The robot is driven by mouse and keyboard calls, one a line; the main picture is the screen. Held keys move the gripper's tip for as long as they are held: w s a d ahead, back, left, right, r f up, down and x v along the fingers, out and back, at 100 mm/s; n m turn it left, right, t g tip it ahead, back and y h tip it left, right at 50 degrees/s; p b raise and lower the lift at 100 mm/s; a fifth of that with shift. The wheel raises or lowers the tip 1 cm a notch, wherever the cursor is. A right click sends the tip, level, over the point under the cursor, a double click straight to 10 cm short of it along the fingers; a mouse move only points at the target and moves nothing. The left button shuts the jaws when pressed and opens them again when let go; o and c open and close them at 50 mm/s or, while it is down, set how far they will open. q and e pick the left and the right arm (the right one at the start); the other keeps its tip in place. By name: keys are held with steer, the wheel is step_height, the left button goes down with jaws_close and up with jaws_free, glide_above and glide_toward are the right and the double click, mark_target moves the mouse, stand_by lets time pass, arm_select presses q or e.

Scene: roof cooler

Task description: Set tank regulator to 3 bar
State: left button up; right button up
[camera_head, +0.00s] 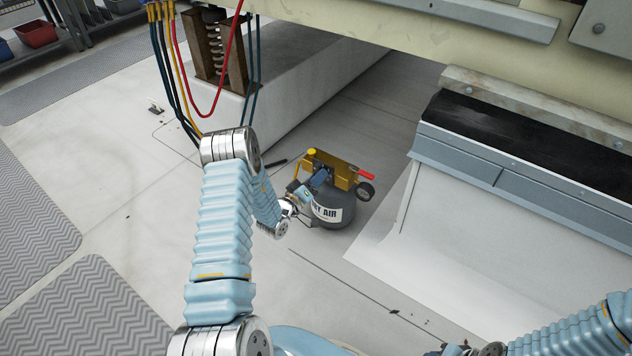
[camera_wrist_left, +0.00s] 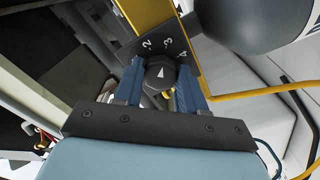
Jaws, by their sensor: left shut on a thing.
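The grey tank (camera_head: 325,212) stands on the floor with a white label ending in "Y AIR" and a yellow bracket (camera_head: 332,167) on top. My left gripper (camera_head: 318,180) is at the tank's top, reaching in from the left. In the left wrist view its blue fingers (camera_wrist_left: 160,80) are shut on the dark regulator knob (camera_wrist_left: 160,74), one on each side. The knob's white arrow points up towards the 3 on the dark dial plate (camera_wrist_left: 180,36), where 2, 3 and 4 show. My right gripper is out of view.
A red lever (camera_head: 366,174) and a black wheel (camera_head: 365,191) are on the tank's right. Hoses (camera_head: 181,85) hang at the upper left. A white sheet (camera_head: 450,240) and a grey-blue unit (camera_head: 530,160) lie to the right. Floor around the tank's front is clear.

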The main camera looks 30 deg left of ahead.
arm_select(q)
steer(key=shift+f+m, duration=0.1)
steer(key=shift+m, duration=0.4)
steer(key=shift+s+b, duration=0.1)
steer(key=shift+b, duration=0.2)
steer(key=o, duration=1)
steer(key=shift+o, duration=0.2)
steer(key=s+a, duration=0.1)
steer(key=s, duration=1.2)
steer(key=shift+s+p, duration=0.3)
steer(key=shift+s, duration=0.05)
